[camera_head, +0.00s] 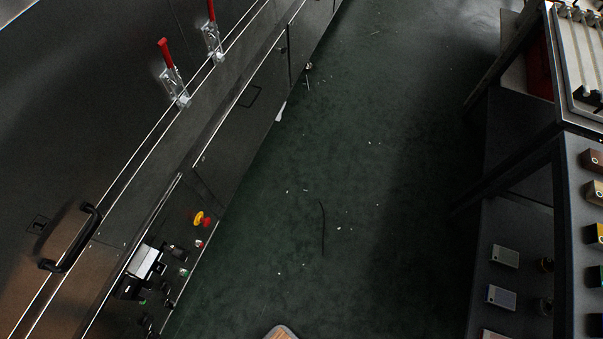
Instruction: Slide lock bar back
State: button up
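The dark dryer housing (95,90) runs along the left side, tilted in the picture. Two latches with upright red handles, a nearer one (166,55) and a farther one (211,12), stand on silver brackets along its upper edge. A black bow handle (72,238) is fixed to a panel at lower left. I cannot tell which part, if any, is the lock bar. My gripper is not in view.
A control panel with a yellow-and-red knob (199,219) and a white-faced unit (145,261) is on the dryer's side. Dark racks with small boxes (505,257) stand at right. The green floor (360,190) between is largely open, with scattered debris and a dark strand (323,225).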

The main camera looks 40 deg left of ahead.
aim_at(177, 254)
jog(key=i+l+u, duration=0.25)
jog(key=l+u, duration=0.45)
jog(key=l, duration=0.15)
jog(key=u, duration=2.05)
jog(key=i+j+u, duration=0.1)
jog(key=u, duration=0.25)
